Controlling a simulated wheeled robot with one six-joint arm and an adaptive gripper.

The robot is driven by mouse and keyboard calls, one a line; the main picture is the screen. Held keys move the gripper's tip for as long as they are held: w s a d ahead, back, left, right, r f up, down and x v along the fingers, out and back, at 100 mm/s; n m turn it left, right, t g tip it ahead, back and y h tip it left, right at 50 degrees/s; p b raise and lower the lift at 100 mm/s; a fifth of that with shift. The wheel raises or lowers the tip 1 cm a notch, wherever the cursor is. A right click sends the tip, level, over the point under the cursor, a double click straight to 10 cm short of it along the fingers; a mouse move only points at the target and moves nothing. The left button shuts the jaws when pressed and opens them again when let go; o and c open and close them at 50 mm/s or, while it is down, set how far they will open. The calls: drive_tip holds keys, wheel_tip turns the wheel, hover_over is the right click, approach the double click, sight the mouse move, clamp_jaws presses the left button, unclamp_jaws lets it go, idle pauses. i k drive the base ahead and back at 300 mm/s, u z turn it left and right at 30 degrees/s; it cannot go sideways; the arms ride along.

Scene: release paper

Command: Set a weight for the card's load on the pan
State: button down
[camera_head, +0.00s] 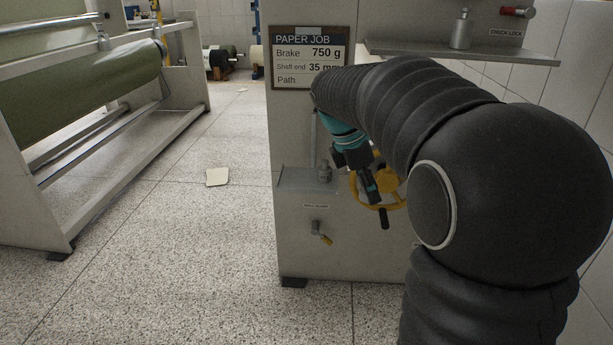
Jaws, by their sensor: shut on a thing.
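The card (310,58) on the grey machine cabinet reads "PAPER JOB", "Brake 750 g", "Shaft end 35 mm"; my arm hides the end of its "Path" line. I cannot tell whether this ledge is the pan. My gripper (370,186) points down, right of that piece and in front of a yellow handwheel (389,181). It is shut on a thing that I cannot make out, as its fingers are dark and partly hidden.
An upper shelf (500,53) holds another grey metal piece (461,31), with a red-ended knob (516,12) above it. A small valve-like lever (320,232) sits low on the cabinet. A rack with a green roll (85,85) stands left. The speckled floor between is clear except for a paper sheet (217,177).

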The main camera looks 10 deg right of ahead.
sight(294, 179)
drive_tip(key=i, duration=0.9)
